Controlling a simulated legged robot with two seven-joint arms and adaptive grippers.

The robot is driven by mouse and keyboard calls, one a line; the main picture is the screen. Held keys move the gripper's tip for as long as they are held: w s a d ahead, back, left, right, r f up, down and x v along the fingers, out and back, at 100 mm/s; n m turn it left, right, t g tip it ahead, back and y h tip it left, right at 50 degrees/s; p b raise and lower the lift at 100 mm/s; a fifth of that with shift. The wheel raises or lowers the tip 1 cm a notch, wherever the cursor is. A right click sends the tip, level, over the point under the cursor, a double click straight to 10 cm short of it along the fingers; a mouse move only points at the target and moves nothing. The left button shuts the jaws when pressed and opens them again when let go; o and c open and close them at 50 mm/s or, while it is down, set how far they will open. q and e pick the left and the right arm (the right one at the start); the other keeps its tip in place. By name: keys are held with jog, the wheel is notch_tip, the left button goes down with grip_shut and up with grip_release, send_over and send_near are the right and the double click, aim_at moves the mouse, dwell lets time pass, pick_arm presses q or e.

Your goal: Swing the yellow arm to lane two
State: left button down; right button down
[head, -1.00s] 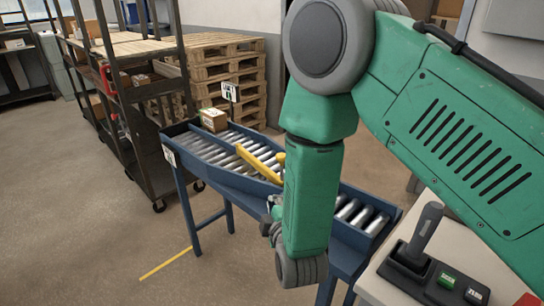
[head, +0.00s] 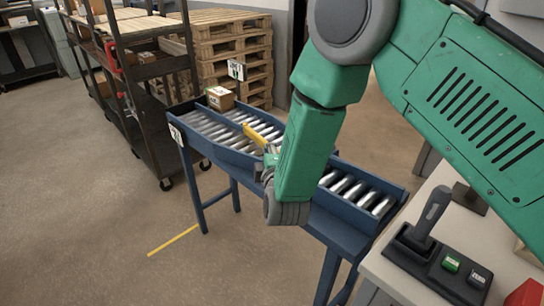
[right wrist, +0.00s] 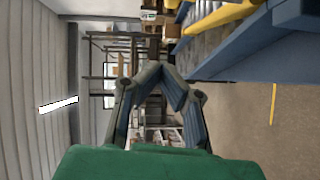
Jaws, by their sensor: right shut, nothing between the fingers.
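The yellow arm (head: 255,138) lies across the rollers of the blue conveyor (head: 325,212), its near end partly hidden by my green right arm. It also shows at the top of the right wrist view (right wrist: 222,15). My right gripper (head: 264,174) is mostly hidden behind my forearm, at the conveyor's near side by the yellow arm's near end. In the right wrist view its fingers (right wrist: 165,76) meet at the tips, shut and empty, apart from the yellow arm. A lane sign (head: 236,70) stands behind the conveyor; its text is too small to read. My left gripper is out of view.
A cardboard box (head: 220,98) sits at the conveyor's far end. A dark shelf rack (head: 150,70) and pallets (head: 235,45) stand behind. A control box with a lever (head: 430,215) and buttons is on the table at right. The floor at left is open.

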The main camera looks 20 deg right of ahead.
jog(key=w+d+f, duration=0.1)
jog(key=w+d, duration=0.3)
jog(key=d, duration=0.1)
jog(key=shift+w, duration=0.15)
jog(key=shift+a, duration=0.1)
